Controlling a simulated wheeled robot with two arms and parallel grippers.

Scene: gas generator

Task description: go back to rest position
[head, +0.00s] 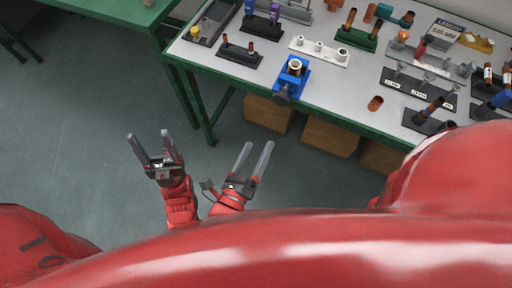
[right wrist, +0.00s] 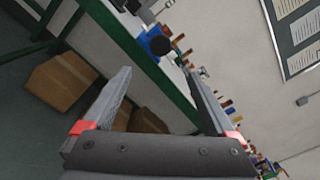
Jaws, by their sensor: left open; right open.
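My left gripper (head: 150,144) is open and empty, held over the grey floor in front of the workbench in the head view. My right gripper (head: 257,158) is close to its right, also open and empty. In the right wrist view the right gripper's (right wrist: 162,82) two fingers are spread wide with nothing between them. Neither gripper touches the bench or anything on it.
The workbench (head: 330,82) with a green frame carries fixtures and parts, including a blue vise (head: 291,78) at its front edge. Cardboard boxes (head: 330,138) stand beneath it. Another green table (head: 115,10) is at upper left. The floor (head: 70,120) at left is clear.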

